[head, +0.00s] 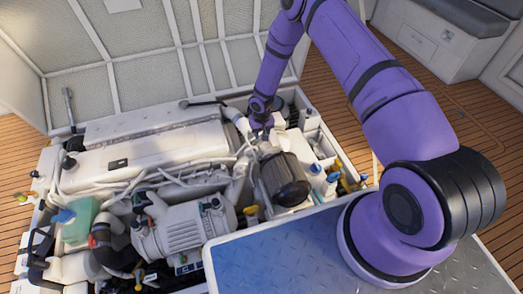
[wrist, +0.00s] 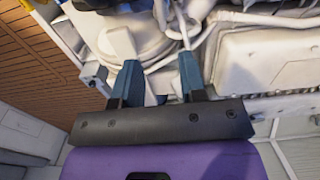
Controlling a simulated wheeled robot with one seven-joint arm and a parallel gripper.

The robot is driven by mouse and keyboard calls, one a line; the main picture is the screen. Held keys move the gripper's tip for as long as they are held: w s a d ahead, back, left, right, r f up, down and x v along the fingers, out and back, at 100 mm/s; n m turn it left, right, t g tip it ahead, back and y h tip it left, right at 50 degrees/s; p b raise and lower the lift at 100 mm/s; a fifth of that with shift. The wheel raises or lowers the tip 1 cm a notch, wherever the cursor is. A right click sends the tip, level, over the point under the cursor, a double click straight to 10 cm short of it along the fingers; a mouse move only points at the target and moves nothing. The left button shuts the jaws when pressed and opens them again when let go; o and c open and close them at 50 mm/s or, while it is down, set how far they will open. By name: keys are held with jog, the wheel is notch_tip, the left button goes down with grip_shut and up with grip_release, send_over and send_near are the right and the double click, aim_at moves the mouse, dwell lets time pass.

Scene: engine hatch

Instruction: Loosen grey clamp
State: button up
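My gripper (wrist: 159,62) shows in the wrist view with its two blue-grey fingers spread apart. No held object is clear between the fingers. Beyond the fingertips lie pale rounded engine housing and a white pipe (wrist: 150,38). In the head view my gripper (head: 262,132) is small and reaches down among the parts at the right end of the engine, left of and above a dark cylinder (head: 285,178). I cannot pick out the grey clamp for certain in either view. A small grey bracket-like part (wrist: 95,76) sits just left of the left finger, apart from it.
The white engine (head: 150,150) fills the hatch, with hoses crossing it. A silver ribbed motor (head: 185,228) and a green tank (head: 77,220) stand at the front left. Blue and yellow valves (head: 330,175) line the right edge. The open lid (head: 160,55) stands behind.

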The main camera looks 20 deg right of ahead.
aim_at(261, 151)
notch_tip(261, 151, down, 12)
jog(key=shift+s+a+r, duration=0.1)
jog(key=shift+r, duration=0.1)
dwell(0.4)
grip_shut()
